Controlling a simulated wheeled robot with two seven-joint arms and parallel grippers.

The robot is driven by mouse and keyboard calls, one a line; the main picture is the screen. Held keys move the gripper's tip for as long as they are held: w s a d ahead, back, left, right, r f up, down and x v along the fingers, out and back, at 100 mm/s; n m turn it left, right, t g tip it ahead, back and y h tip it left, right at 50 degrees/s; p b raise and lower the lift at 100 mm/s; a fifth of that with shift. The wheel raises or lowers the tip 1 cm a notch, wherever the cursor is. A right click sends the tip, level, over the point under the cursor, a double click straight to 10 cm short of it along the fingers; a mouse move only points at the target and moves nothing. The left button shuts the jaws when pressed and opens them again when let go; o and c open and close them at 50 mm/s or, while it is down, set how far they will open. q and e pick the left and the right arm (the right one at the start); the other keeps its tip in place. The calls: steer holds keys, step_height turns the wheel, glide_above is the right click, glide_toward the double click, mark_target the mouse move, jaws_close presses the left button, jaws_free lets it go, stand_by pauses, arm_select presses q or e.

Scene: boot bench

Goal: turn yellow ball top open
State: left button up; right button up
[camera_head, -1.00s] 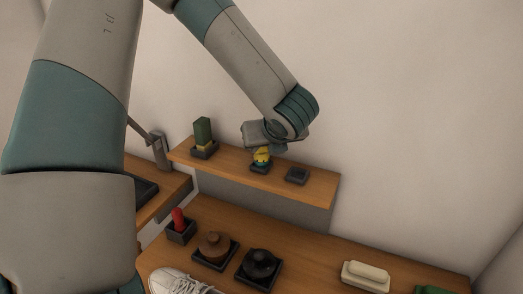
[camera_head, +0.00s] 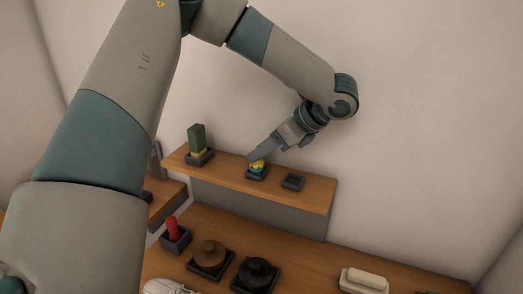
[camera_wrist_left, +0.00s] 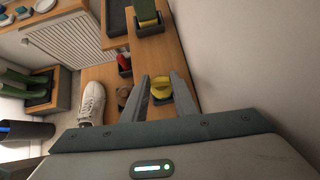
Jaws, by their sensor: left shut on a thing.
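The yellow ball top (camera_head: 258,164) sits on a small teal body in a dark square holder on the wall shelf. It also shows in the left wrist view (camera_wrist_left: 160,88), between the two fingers. My left gripper (camera_head: 257,157) reaches down to it at a slant from the upper right and is shut on it. In the left wrist view my left gripper (camera_wrist_left: 160,80) has one finger on each side of the yellow top. The fingers partly hide the top in the head view. My right gripper is in no view.
Below are a red-handled item (camera_head: 171,228), a brown lidded pot (camera_head: 209,254), a black one (camera_head: 257,272) and a cream brush (camera_head: 365,280).

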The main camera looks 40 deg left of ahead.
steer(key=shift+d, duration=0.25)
arm_select(q)
steer(key=o, duration=1.1)
steer(key=shift+a, duration=0.1)
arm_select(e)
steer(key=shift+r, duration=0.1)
